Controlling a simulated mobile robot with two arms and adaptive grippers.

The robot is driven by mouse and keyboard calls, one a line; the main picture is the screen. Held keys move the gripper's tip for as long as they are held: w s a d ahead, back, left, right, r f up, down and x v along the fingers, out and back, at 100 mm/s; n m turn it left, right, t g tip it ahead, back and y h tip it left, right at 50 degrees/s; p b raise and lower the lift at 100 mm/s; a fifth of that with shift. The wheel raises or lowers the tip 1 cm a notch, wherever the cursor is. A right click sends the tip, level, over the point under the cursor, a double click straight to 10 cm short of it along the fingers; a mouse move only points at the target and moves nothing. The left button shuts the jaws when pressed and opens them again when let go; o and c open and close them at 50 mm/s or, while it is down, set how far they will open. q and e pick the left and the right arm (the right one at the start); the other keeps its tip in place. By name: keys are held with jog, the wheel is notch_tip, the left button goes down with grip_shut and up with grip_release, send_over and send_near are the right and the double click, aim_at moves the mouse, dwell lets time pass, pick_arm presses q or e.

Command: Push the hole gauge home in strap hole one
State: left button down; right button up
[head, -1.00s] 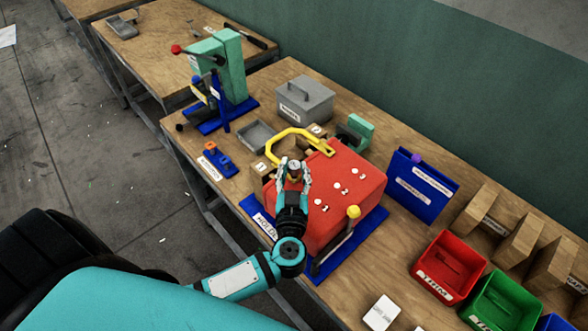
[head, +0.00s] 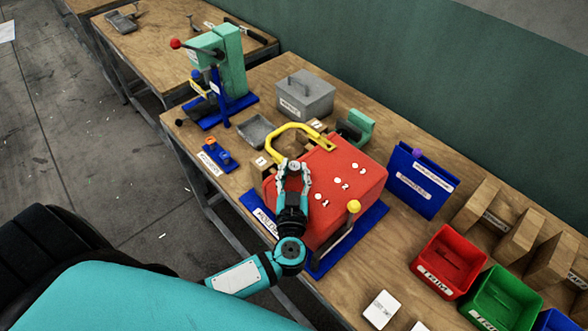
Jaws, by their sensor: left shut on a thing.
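My left gripper (head: 293,170) is over the left end of the red block (head: 335,205), beside the yellow curved bar (head: 285,131). Its fingers are closed on a small grey piece with a pale round top (head: 294,165). This may be the hole gauge, but the fingers hide most of it and I cannot see its lower end. Small white tags marked 1 (head: 323,203), 2 (head: 341,186) and 3 (head: 360,171) are on the block's top, to the right of the gripper. I cannot make out strap hole one or how deep anything sits. My right gripper is not in view.
A blue stand with an orange-topped piece (head: 217,157) is at the left edge. A grey lidded box (head: 305,100) and a green press (head: 231,70) stand behind. Red (head: 421,262) and green bins are at right.

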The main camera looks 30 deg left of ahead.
pick_arm(q)
jog(key=c, duration=0.9)
grip_release()
jog(key=shift+f, duration=0.1)
jog(key=shift+s, duration=0.1)
jog(key=v, duration=1.1)
jog(key=shift+s+d, duration=0.2)
jog(key=shift+s, duration=0.15)
